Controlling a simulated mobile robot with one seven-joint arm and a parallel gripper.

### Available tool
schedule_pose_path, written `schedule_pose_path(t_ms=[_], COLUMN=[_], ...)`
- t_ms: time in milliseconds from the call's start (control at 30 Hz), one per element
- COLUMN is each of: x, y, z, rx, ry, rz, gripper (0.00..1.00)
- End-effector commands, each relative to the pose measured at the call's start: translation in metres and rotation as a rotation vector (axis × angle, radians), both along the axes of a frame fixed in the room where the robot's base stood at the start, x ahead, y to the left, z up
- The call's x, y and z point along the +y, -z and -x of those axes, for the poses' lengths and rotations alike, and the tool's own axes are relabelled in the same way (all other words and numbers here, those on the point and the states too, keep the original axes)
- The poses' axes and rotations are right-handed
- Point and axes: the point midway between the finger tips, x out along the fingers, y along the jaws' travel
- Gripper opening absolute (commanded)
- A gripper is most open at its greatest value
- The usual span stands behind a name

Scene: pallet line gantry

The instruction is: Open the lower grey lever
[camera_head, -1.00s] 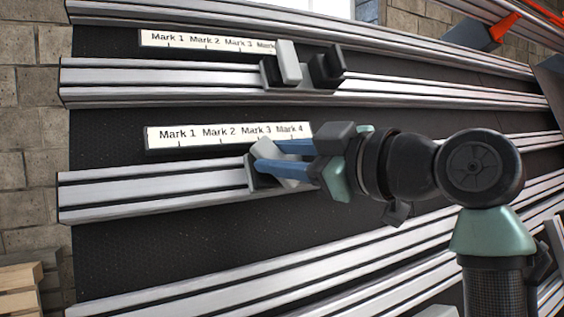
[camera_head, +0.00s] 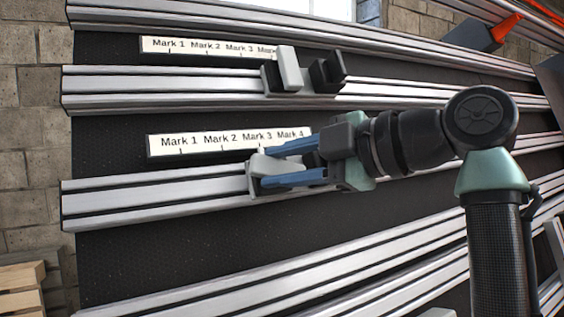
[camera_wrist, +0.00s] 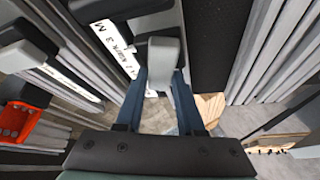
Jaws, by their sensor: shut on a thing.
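The lower grey lever (camera_head: 264,163) sits on the lower silver rail (camera_head: 150,200), below the lower mark strip, near Mark 3 and Mark 4. My gripper (camera_head: 268,166) comes from the right, with one blue finger above the lever and one below it. It is shut on the lever. In the wrist view the grey lever (camera_wrist: 162,65) stands between the two blue fingers of my gripper (camera_wrist: 161,88). My fingers and palm hide part of the lever's mount in the head view.
The lower mark strip (camera_head: 205,143) is just above my gripper. On the rail above sit another grey lever (camera_head: 289,68) and a black block (camera_head: 328,71). Wooden boards (camera_head: 22,290) lie at lower left. An orange part (camera_head: 506,27) is at upper right.

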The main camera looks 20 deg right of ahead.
Motion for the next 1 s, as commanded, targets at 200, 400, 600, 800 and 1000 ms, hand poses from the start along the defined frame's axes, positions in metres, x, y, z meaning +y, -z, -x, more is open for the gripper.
schedule_pose_path(t_ms=[200, 400, 600, 800, 1000], x=[0.0, 0.0002, 0.0001, 0.0001, -0.0057], y=[0.0, 0.0001, 0.0001, 0.0002, -0.0012], z=[0.0002, 0.0002, 0.0001, 0.0, 0.0064], rx=[-0.003, -0.003, -0.003, -0.002, -0.003], ry=[-0.005, -0.005, -0.004, -0.004, -0.002], rz=[0.012, 0.012, 0.01, 0.009, 0.008], gripper=[0.0, 0.0, 0.68, 0.68, 0.68])
